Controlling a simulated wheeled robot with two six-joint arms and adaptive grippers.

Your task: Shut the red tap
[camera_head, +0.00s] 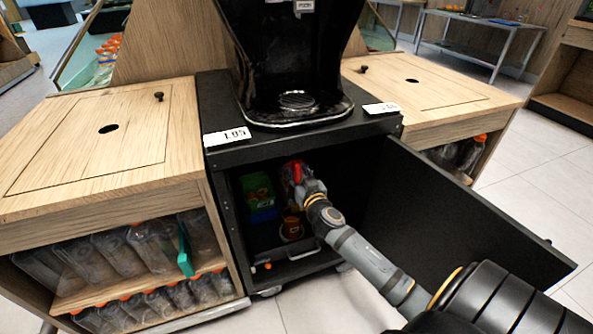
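A small red part (297,170), which looks like the red tap, shows inside the open black cabinet under the juicer. My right arm reaches in from the lower right through the cabinet opening. My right gripper (292,180) is right at the red part and overlaps it in the picture. Its fingers are small and dark against the interior, so I cannot tell if they are open, shut or touching the tap. The rest of the tap is hidden. My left gripper is not in view.
The black juicer (300,45) stands on the cabinet. The cabinet door (445,215) hangs open to the right, beside my arm. Green and blue containers (259,197) and an orange item (291,228) sit inside. Wooden counters (95,140) with bottles flank the cabinet.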

